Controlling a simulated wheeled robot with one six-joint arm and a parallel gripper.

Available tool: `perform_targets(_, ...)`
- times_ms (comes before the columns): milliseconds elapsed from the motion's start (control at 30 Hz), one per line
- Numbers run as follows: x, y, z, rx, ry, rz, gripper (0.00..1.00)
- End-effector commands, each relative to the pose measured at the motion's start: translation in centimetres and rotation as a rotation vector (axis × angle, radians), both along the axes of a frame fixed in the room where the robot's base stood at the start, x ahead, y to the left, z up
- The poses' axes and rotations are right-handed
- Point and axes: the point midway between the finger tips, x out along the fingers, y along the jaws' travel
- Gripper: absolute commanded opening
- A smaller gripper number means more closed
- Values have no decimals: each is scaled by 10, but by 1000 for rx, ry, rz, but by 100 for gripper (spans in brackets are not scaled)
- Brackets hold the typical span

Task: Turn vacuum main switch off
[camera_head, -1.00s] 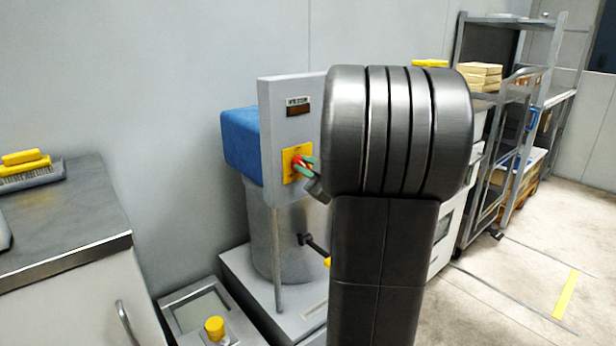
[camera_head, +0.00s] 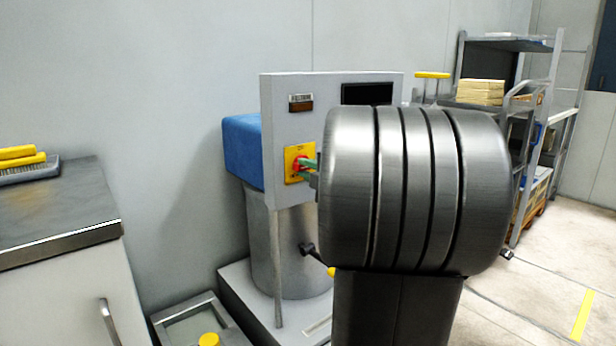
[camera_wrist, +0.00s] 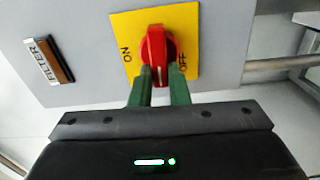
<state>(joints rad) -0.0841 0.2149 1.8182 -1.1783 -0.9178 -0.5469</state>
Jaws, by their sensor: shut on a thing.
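The vacuum main switch is a red rotary knob (camera_wrist: 155,45) on a yellow plate (camera_wrist: 188,22) marked ON on the left and OFF on the right in the wrist view. The knob's white line points down toward my gripper, between the two labels. My gripper (camera_wrist: 162,84) has its green fingers on either side of the knob's lower end, shut on it. In the head view the red knob (camera_head: 299,164) shows on its yellow plate (camera_head: 292,150) on the grey panel. My gripper (camera_head: 310,166) reaches it from the right, mostly hidden behind my arm.
A FILTER indicator (camera_wrist: 50,61) sits beside the switch on the panel. Behind the panel stands a metal drum (camera_head: 262,245) with a blue top (camera_head: 242,150). A counter (camera_head: 50,210) is at left, shelving (camera_head: 530,110) at right. Open floor (camera_head: 560,270) lies at right.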

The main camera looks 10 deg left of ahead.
Motion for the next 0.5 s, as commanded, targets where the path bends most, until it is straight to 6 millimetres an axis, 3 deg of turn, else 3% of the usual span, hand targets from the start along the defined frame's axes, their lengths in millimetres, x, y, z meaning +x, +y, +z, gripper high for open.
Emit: perform_targets(500,0,0,-2,-44,-51,1,0)
